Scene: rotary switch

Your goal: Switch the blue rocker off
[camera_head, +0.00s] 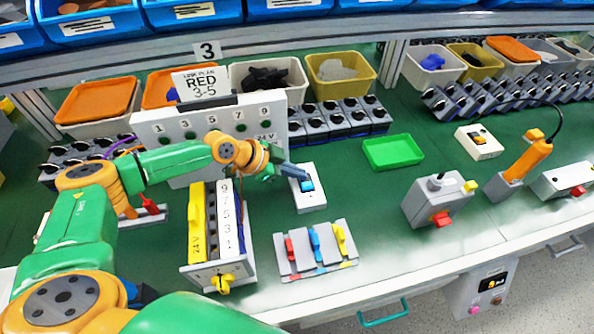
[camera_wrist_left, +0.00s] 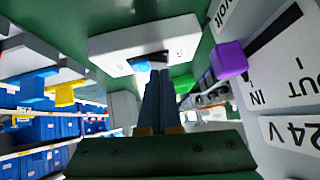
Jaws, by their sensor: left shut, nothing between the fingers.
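The blue rocker (camera_head: 307,186) sits in a small white switch box (camera_head: 311,204) on the green bench, just right of the tall panel. My right gripper is not in view.
A grey panel (camera_head: 160,127) with sockets stands behind my left arm. A block with red, blue and yellow levers (camera_head: 330,270) lies in front of the switch box. A green tray (camera_head: 393,151) and another white box with an orange rocker (camera_head: 490,150) are to the right.

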